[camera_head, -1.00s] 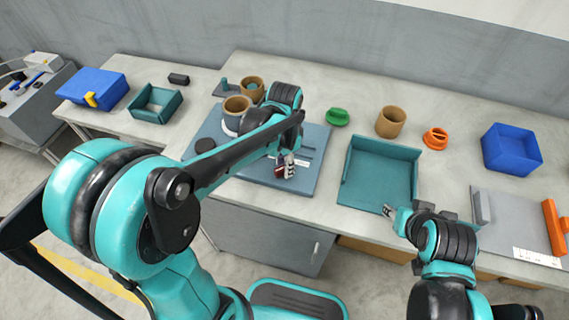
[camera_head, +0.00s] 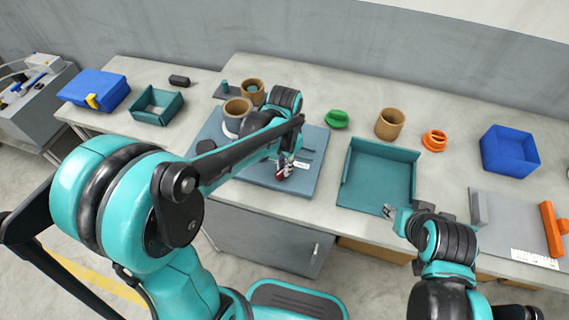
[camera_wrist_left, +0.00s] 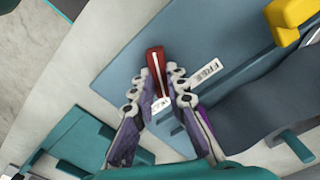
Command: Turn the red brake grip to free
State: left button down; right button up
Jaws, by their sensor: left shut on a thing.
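The red brake grip (camera_wrist_left: 155,66) is a narrow red bar with a white line along it. In the left wrist view it stands between the fingers of my left gripper (camera_wrist_left: 158,86), which is shut on it. A white label reading FREE (camera_wrist_left: 206,72) lies to the right of the grip; a second label (camera_wrist_left: 160,105) between the fingers is partly hidden. In the head view my left gripper (camera_head: 285,167) and the red grip (camera_head: 281,174) are at the front of a blue-grey base plate (camera_head: 255,172). My right gripper (camera_head: 389,211) is by the teal tray; its jaws are too small to judge.
A teal tray (camera_head: 346,187) is right of the plate. Brown cups (camera_head: 390,124), a green piece (camera_head: 337,119), an orange piece (camera_head: 434,140) and a blue bin (camera_head: 509,165) stand behind and right. In the wrist view a yellow part (camera_wrist_left: 292,14) is at upper right.

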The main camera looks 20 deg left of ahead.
pick_arm(q)
jog(key=n+p, duration=0.1)
jog(key=n, duration=0.2)
jog(key=shift+n, duration=0.3)
jog(key=n, duration=0.3)
jog(key=shift+n+p, duration=0.3)
jog(key=shift+n, duration=0.1)
jog(key=n, duration=0.3)
jog(key=shift+n, duration=0.3)
jog(key=shift+n+p, duration=0.45)
jog(key=shift+n, duration=1.35)
jog(key=c, duration=1.5)
grip_release()
jog(key=shift+c, duration=0.2)
